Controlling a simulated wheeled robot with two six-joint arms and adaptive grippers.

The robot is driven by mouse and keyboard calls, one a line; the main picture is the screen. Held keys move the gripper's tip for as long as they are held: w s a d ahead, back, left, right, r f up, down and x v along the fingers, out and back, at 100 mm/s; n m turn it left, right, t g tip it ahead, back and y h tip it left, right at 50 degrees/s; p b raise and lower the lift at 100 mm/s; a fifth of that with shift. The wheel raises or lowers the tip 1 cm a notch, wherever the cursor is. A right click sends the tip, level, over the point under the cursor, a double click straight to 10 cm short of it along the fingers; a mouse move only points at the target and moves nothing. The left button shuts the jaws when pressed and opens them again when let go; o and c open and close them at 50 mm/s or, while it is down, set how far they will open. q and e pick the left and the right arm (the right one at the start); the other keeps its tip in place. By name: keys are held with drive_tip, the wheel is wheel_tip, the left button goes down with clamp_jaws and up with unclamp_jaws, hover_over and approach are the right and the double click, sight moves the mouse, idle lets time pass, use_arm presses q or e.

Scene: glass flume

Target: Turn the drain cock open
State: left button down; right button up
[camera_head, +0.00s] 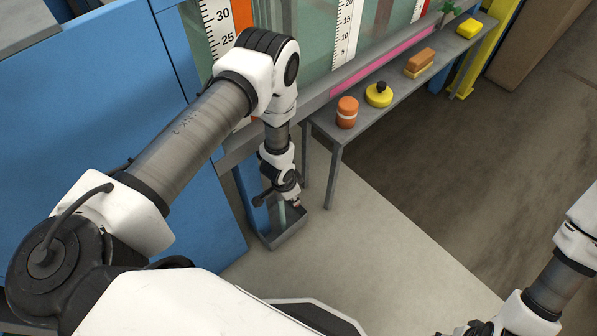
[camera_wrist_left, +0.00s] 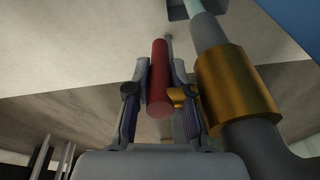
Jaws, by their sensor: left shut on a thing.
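In the left wrist view, the drain cock has a brass body (camera_wrist_left: 237,85) and a red handle (camera_wrist_left: 158,80). The red handle lies between the two fingers of my left gripper (camera_wrist_left: 160,92), which is shut on it. The brass body is just to the right of the fingers, with a brass piece reaching towards the handle. In the head view, my left gripper (camera_head: 294,201) is low beside the flume, and my arm hides most of the cock. My right arm enters at the lower right, with its fingers out of frame.
A grey tray (camera_head: 288,236) stands on the floor below the cock. A blue panel (camera_head: 95,110) is at left. Open floor lies right.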

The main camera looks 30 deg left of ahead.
use_arm(q)
drive_tip(key=shift+s+f+g, duration=0.1)
drive_tip(key=shift+s+g, duration=0.05)
drive_tip(key=shift+g, duration=0.25)
drive_tip(key=c, duration=1.3)
unclamp_jaws()
drive_tip(key=r, duration=0.8)
drive_tip(key=s+r, duration=0.1)
drive_tip(key=r, duration=0.3)
drive_tip(key=shift+a, duration=0.25)
drive_tip(key=shift+s, duration=0.1)
